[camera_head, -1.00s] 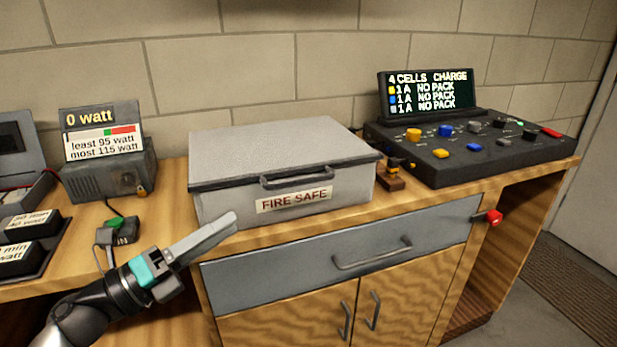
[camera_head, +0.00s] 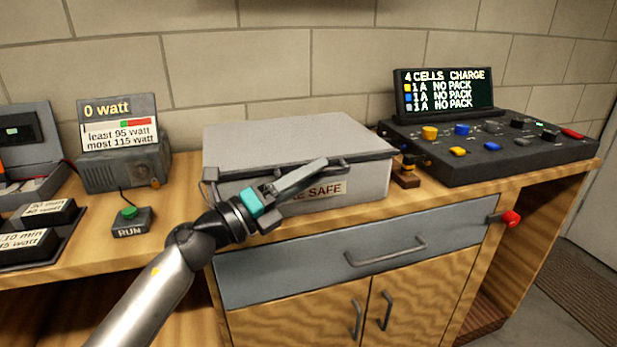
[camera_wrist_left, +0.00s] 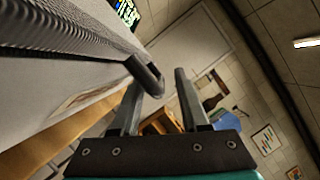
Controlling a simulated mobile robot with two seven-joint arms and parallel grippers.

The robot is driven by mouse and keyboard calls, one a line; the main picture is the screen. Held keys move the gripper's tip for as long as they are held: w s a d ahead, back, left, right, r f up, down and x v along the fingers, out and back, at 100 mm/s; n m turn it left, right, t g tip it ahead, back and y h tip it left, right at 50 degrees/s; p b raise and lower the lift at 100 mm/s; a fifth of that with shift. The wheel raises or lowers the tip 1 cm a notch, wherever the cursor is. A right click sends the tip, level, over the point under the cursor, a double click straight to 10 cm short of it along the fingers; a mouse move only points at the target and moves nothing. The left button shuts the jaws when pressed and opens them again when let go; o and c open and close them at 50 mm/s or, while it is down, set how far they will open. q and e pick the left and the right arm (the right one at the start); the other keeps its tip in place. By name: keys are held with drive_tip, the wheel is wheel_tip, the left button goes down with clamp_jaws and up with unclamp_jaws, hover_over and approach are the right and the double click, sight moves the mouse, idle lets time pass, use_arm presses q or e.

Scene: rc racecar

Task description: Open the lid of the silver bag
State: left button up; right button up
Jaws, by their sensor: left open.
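The silver bag (camera_head: 362,180) is a grey box with a "FIRE SAFE" label, standing on the wooden counter. Its flat lid (camera_head: 290,135) is closed, with a dark handle on the front edge. My left gripper (camera_head: 318,168) is in front of the lid's front edge at the handle and covers part of the label. In the left wrist view the dark handle (camera_wrist_left: 147,76) reaches between the tips of the open left gripper (camera_wrist_left: 160,84), closer to the left finger. I cannot tell whether they touch. The right gripper is not in view.
A charger console (camera_head: 490,150) with a screen stands to the right, with a small wooden block (camera_head: 406,177) beside the bag. A watt meter (camera_head: 122,150) and a RUN button box (camera_head: 131,220) are to the left. A grey drawer (camera_head: 360,255) is below the counter.

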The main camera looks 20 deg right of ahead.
use_arm(q)
clamp_jaws()
idle(0.3)
idle(1.1)
